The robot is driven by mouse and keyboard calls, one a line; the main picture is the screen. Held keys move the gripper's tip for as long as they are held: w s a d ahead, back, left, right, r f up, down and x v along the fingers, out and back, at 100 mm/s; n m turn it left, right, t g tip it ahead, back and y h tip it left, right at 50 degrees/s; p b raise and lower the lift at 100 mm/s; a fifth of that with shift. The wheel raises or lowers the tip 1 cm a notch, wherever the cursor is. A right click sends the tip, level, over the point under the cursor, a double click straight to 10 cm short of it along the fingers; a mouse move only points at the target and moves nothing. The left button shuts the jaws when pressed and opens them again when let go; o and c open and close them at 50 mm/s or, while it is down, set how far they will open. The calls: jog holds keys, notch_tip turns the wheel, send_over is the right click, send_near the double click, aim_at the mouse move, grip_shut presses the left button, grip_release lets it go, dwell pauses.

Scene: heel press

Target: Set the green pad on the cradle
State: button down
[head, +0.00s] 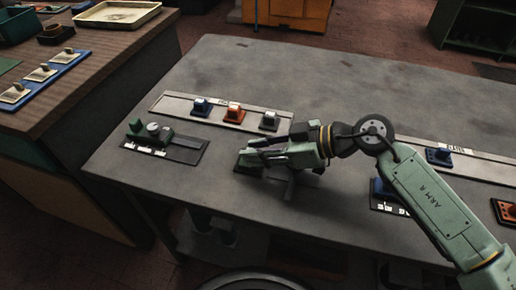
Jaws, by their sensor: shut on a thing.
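My gripper (256,152) is low over the middle front of the grey table, pointing left. It is shut on a dark green piece (247,162), which I take to be the green pad; the fingers partly cover it. Dark grey parts show beneath and beside the gripper, and I cannot tell whether the piece touches them. Left of the gripper, a dark plate (188,155) carries a small green block (136,126), a round pale-faced part (153,128) and white labels. I cannot tell for sure which fixture is the cradle.
More blue (439,156) and orange (504,212) pieces lie right, partly behind my arm. The table's far middle is clear.

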jog(key=shift+f+b, duration=0.4)
jog(key=c, duration=1.2)
grip_release()
jog(key=shift+c, duration=0.2)
jog(key=v, duration=1.2)
jog(key=shift+r, duration=0.1)
